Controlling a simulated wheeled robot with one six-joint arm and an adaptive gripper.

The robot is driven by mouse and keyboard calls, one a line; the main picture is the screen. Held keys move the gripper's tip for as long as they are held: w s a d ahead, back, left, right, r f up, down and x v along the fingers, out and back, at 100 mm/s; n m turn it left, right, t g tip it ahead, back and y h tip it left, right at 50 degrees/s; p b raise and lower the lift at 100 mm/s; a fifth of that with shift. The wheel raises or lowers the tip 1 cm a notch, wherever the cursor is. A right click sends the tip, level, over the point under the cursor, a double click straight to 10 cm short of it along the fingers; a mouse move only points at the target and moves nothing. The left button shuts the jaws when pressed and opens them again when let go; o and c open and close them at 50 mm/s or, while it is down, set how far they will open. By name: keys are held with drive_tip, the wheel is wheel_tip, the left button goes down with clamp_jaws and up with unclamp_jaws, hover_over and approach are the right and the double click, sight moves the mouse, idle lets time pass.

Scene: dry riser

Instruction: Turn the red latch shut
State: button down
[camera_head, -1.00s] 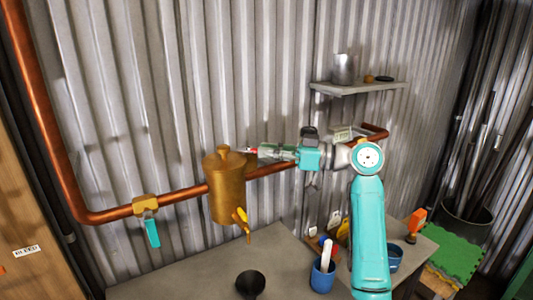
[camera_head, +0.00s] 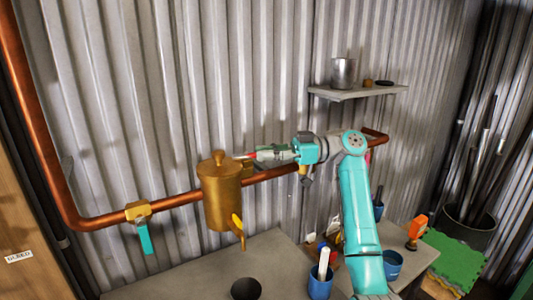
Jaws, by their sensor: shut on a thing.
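The red latch (camera_head: 249,156) shows as a small red piece at the tips of my gripper, just right of the top of a brass tank. My gripper (camera_head: 262,154) points left from the teal wrist and is shut on it. The fingers hide most of the latch, so its angle is hard to tell. The brass tank (camera_head: 220,198) sits at the copper pipe (camera_head: 180,203) and has a yellow lever (camera_head: 237,225) low on its front.
A brass valve (camera_head: 138,210) with a teal handle (camera_head: 145,238) is on the pipe at left. A blue cup (camera_head: 320,287) and a black round thing (camera_head: 246,289) stand on the grey bench (camera_head: 195,273). A shelf (camera_head: 358,92) is above right.

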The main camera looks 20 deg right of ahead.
drive_tip(key=c, duration=1.4)
unclamp_jaws()
drive_tip(key=s+d, duration=0.2)
drive_tip(key=d, duration=0.9)
drive_tip(key=shift+s+d, duration=0.15)
drive_tip(key=shift+d, duration=0.2)
